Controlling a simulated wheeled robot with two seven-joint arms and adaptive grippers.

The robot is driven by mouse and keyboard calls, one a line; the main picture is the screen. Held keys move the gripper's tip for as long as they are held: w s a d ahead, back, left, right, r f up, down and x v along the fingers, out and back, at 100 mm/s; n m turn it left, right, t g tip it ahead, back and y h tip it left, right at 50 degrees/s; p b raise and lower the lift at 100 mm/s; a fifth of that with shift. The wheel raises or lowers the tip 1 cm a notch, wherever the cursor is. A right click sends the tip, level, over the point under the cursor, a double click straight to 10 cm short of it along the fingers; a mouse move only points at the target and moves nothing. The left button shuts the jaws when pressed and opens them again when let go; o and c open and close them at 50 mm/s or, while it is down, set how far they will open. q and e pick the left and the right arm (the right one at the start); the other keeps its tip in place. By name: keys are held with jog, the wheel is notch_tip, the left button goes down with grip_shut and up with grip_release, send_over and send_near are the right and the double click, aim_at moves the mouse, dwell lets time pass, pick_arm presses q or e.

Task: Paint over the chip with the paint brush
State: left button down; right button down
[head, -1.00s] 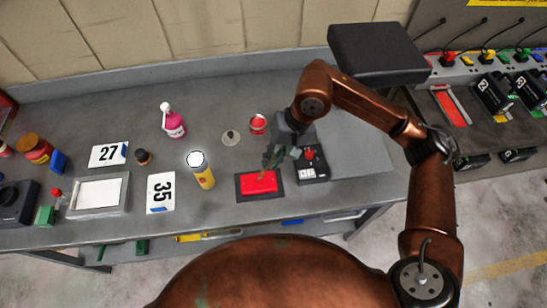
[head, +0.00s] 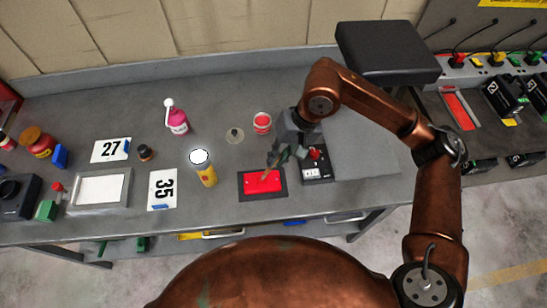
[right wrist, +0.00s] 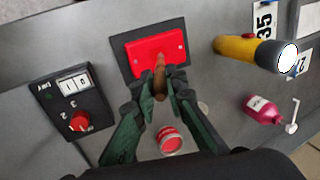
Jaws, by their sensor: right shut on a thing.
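A bright red panel (head: 270,182) lies on a dark mat (head: 245,192) near the bench's front edge; the panel also shows in the right wrist view (right wrist: 140,52). My right gripper (head: 276,162) is above the panel's upper right part. In the right wrist view its green fingers (right wrist: 161,90) are shut on a brown paint brush (right wrist: 160,72), whose far end points over the panel's lower edge. I cannot tell whether the brush touches the panel. No chip can be made out; the brush and fingers hide part of the panel. My left gripper is not in view.
An open red paint can (head: 262,123) stands behind the panel. A dark switch box (head: 316,172) sits close on its right, a yellow flashlight (head: 206,175) on its left. A pink bottle (head: 177,122) stands farther back. Bare bench lies at the back.

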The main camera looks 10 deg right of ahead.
jog(key=shift+d, duration=0.3)
jog(key=shift+d+b, duration=0.45)
jog(key=shift+b, duration=0.05)
jog(key=shift+a, duration=0.2)
dwell(0.4)
jog(key=shift+a+b, duration=0.3)
jog(key=shift+a, duration=0.15)
jog(key=shift+a+f, duration=0.1)
jog(key=shift+a, duration=0.1)
jog(key=shift+a+b, duration=0.35)
jog(key=shift+a, duration=0.05)
